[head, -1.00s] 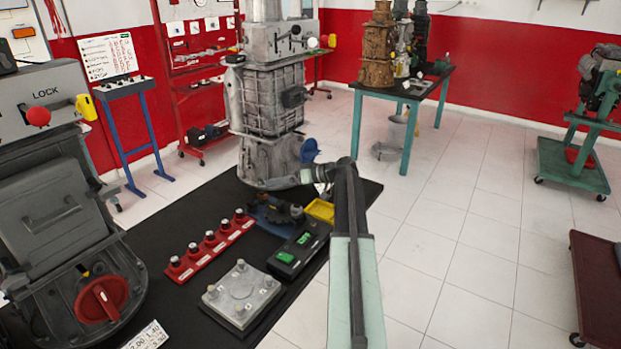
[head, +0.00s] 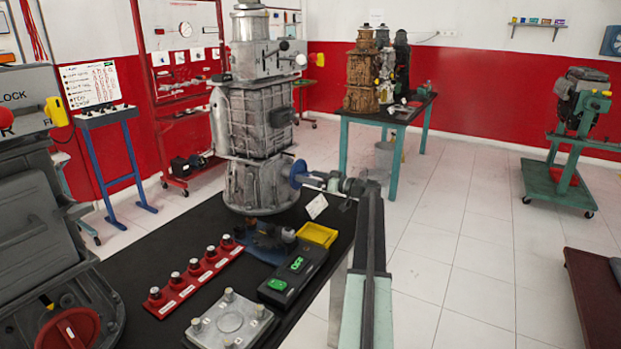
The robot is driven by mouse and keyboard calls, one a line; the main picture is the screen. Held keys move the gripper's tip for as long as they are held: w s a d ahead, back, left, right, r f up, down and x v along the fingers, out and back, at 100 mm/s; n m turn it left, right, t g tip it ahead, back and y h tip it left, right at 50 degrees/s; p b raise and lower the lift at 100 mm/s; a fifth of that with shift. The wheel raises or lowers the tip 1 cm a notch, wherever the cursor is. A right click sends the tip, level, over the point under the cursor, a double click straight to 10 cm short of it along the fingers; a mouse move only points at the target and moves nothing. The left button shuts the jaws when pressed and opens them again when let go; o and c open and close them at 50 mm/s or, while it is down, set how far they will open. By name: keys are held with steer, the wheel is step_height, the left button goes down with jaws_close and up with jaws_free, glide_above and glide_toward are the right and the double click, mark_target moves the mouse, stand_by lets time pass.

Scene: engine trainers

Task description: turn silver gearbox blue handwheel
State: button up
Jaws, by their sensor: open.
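The silver gearbox (head: 262,115) stands upright on the black table, left of centre. Its blue handwheel (head: 297,173) sticks out at the lower right side of the housing, seen nearly edge-on. My arm reaches in from the front right, and my gripper (head: 312,180) is at the right side of the handwheel. The gripper is open. The fingertips are small and partly merge with the wheel and its shaft, so I cannot tell whether they touch the rim.
On the table in front lie a yellow tray (head: 318,235), a black box with green displays (head: 292,274), a red strip with several knobs (head: 195,280) and a metal plate (head: 232,322). A grey machine (head: 45,215) stands at left. Open floor (head: 450,230) lies right.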

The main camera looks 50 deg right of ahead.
steer(key=shift+w, duration=0.3)
steer(key=c, duration=1.1)
steer(key=shift+o, duration=0.2)
steer(key=shift+m, duration=0.4)
steer(key=m, duration=1.9)
steer(key=shift+f+m, duration=0.2)
steer(key=shift+m, duration=0.1)
